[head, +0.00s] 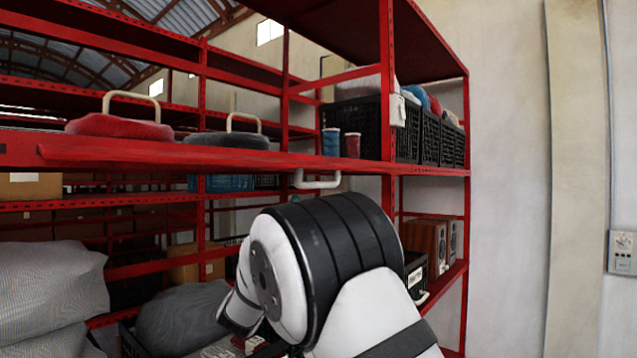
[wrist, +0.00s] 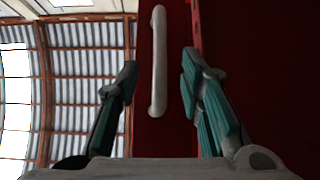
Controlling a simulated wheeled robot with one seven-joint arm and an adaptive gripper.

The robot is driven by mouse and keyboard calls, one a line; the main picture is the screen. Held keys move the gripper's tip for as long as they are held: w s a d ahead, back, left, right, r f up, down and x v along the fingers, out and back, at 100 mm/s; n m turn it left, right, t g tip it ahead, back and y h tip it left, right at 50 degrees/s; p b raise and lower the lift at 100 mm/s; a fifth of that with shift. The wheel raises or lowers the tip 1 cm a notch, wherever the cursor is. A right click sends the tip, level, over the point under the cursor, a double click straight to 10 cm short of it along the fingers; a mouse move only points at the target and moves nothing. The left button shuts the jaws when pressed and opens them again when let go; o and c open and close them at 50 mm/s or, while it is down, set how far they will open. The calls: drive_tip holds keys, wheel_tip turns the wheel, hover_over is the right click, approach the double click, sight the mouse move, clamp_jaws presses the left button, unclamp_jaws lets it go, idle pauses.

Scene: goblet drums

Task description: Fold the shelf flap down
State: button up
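The red shelf flap (head: 190,158) lies level along the shelf front in the head view. A pale bar handle (head: 318,182) hangs at its right part. In the wrist view the handle (wrist: 158,62) stands upright in the picture against the dark red flap (wrist: 174,100). My gripper (wrist: 158,75) is open, with one teal-padded finger on each side of the handle and visible gaps to both. In the head view my arm hides the gripper.
A red lidded item (head: 118,127) and a dark one (head: 228,140), both with looped handles, sit above the flap. Black crates (head: 408,140) stand at right. Grey sacks (head: 50,295) and speaker-like boxes (head: 425,240) are lower down.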

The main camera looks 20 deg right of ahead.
sight(320, 184)
drive_tip(key=p+x, duration=0.1)
drive_tip(key=x, duration=0.7)
drive_tip(key=shift+f, duration=0.1)
clamp_jaws()
